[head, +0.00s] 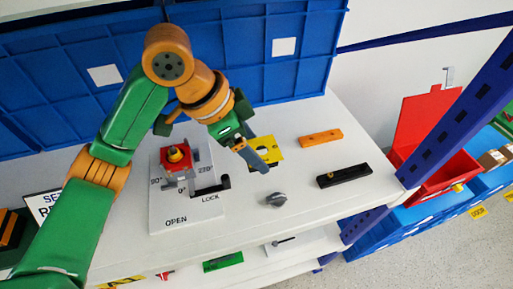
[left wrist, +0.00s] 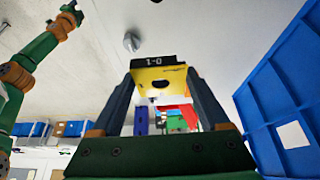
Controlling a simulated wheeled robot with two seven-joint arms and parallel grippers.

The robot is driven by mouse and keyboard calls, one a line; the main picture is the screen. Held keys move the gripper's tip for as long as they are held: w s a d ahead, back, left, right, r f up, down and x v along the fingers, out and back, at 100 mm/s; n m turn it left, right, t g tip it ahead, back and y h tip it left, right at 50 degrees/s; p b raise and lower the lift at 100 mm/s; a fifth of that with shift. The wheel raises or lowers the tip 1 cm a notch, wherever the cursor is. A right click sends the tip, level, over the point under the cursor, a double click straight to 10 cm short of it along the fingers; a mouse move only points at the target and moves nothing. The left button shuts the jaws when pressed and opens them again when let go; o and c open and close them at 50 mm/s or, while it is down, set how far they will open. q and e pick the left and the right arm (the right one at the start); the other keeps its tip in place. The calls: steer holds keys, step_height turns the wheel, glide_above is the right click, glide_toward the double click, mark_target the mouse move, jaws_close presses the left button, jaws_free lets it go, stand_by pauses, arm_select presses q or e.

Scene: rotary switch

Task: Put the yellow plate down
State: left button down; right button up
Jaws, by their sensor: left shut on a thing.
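The yellow plate (head: 268,150) is over the right part of the white shelf top, with a dark round hole in it. My left gripper (head: 255,157) is shut on it from the left. In the left wrist view the yellow plate (left wrist: 160,77) sits between the two dark fingers, with a black strip marked "1-0" along its upper edge. Whether its underside touches the shelf is not clear. My right gripper (left wrist: 70,14) shows small at the upper left of the left wrist view; its jaws are too small to read.
A grey switch panel (head: 185,215) with a red-and-yellow base is left of the plate. A grey knob (head: 276,200), an orange bar (head: 321,138) and a black bar (head: 344,176) lie nearby. Blue crates (head: 285,85) stand behind; an open red box (head: 440,165) is at right.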

mark_target(254, 141)
arm_select(q)
steer(key=w+f, duration=0.3)
steer(key=w+f+p, duration=0.1)
steer(key=w+f, duration=0.2)
steer(key=w, duration=0.1)
steer(key=shift+f+p, duration=0.1)
steer(key=shift+p, duration=0.2)
step_height(254, 141, down, 4)
steer(key=shift+w+r+p, duration=0.1)
steer(key=shift+r+p, duration=0.1)
steer(key=shift+p, duration=0.65)
arm_select(e)
step_height(254, 141, up, 4)
steer(key=shift+w+r, duration=0.1)
arm_select(q)
steer(key=shift+f, duration=0.25)
